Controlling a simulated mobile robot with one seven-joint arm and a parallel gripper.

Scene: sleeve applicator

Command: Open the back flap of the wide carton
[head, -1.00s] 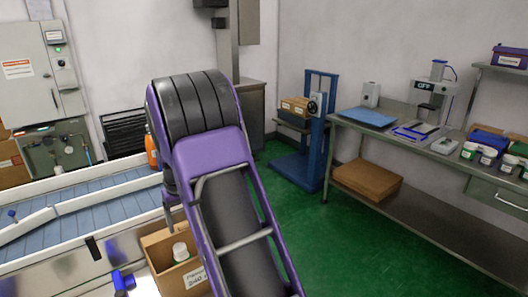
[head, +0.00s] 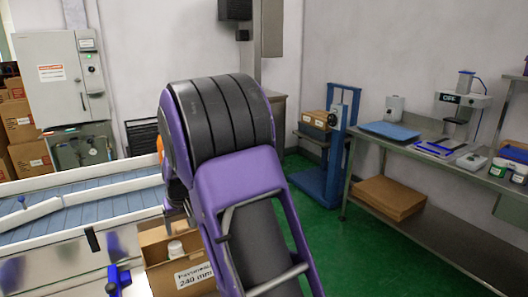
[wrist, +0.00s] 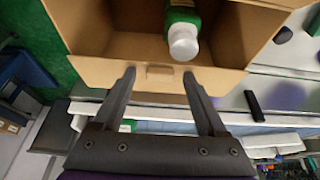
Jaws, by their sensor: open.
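The open carton (head: 180,280) stands at the lower left of the head view, labelled "240 mm" and partly hidden by my arm. A white-capped bottle (head: 175,249) is inside it. In the wrist view I look into the carton (wrist: 110,45), where the bottle (wrist: 183,40) shows green with its white cap towards me. My gripper (wrist: 159,74) is open and empty. Its fingertips lie over a cardboard panel (wrist: 215,80) at the carton's edge, either side of a small cut-out tab. I cannot tell whether they touch it. In the head view my gripper is hidden behind my arm.
A conveyor (head: 90,208) with white guide rails runs left of my arm, with a blue clamp (head: 118,280) near the carton. A steel bench (head: 440,160) and a blue lift stand (head: 325,175) are at the right. Green floor (head: 330,235) lies clear between.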

